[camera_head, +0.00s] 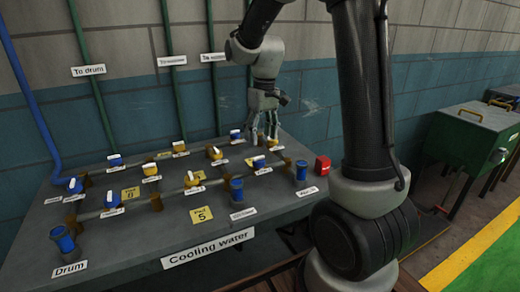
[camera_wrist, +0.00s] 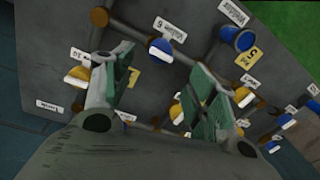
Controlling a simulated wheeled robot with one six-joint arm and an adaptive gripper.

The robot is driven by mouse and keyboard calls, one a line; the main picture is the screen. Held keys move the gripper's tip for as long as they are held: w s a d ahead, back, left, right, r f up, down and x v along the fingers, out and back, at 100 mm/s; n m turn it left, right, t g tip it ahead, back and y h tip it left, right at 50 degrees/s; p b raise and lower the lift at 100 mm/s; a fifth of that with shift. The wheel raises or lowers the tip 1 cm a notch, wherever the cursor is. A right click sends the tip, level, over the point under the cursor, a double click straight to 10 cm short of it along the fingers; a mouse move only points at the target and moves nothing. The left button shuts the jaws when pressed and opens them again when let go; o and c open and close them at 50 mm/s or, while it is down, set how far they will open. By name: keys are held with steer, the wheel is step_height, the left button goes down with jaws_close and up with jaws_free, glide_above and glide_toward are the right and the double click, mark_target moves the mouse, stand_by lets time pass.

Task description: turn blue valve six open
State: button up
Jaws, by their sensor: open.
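In the head view, blue valves with white handles sit at the left (camera_head: 75,185), front left (camera_head: 112,200), back left (camera_head: 115,160) and back right (camera_head: 235,134) of the pipework. My gripper (camera_head: 264,133) hangs above the back right of the bench, fingers pointing down and spread. In the wrist view my gripper (camera_wrist: 165,92) is open and empty.
The grey bench (camera_head: 120,258) carries pipes, several yellow valves (camera_head: 150,169) and upright blue cylinders (camera_head: 237,190). Green pipes (camera_head: 170,70) rise along the wall behind. Green cabinets (camera_head: 470,140) stand further right.

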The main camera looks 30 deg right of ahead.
step_height(320, 180, up, 4)
steer(key=shift+d+f, duration=0.1)
steer(key=shift+f, duration=0.1)
stand_by(0.4)
steer(key=s+d+r+m+t, duration=0.1)
steer(key=s+r+t, duration=0.1)
steer(key=s, duration=0.9)
steer(key=s+d+r+m+t, duration=0.1)
steer(key=s+r, duration=0.3)
steer(key=s, duration=0.8)
steer(key=shift+s+d+r+t+h, duration=0.2)
steer(key=shift+d+r+t+h, duration=0.25)
steer(key=shift+t, duration=0.35)
